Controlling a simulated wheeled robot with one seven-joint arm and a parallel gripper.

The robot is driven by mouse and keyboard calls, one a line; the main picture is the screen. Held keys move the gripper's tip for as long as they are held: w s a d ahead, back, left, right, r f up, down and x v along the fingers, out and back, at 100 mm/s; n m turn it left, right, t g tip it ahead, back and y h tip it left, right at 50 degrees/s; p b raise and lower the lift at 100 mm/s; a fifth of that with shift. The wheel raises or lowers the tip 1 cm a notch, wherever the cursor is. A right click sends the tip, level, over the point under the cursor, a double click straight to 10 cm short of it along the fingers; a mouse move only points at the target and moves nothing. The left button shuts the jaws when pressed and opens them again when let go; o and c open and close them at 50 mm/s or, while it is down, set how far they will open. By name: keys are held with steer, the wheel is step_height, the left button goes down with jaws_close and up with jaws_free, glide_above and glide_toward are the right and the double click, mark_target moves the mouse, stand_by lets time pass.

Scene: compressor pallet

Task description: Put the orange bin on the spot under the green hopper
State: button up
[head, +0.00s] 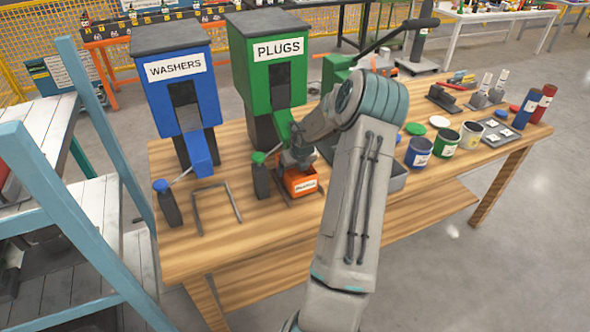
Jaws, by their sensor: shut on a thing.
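The green hopper (268,75) labelled PLUGS stands at the back of the wooden table, with its green chute (282,122) sloping down toward the front. The small orange bin (304,186), with a white label on its front, is just below and in front of this chute. My gripper (299,162) reaches it from above and is shut on it; the fingertips are partly hidden. Dark rail pieces (276,182) show beside the bin, around the spot under the green hopper. I cannot tell whether the bin touches the table.
The blue hopper (180,85) labelled WASHERS stands to the left, with an empty U-shaped rail (217,206) before it. A dark bottle with a green top (260,176) stands close left of the bin. A grey tray (393,178) and several cans lie right, beyond my arm.

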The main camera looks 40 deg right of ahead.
steer(key=shift+f, duration=0.45)
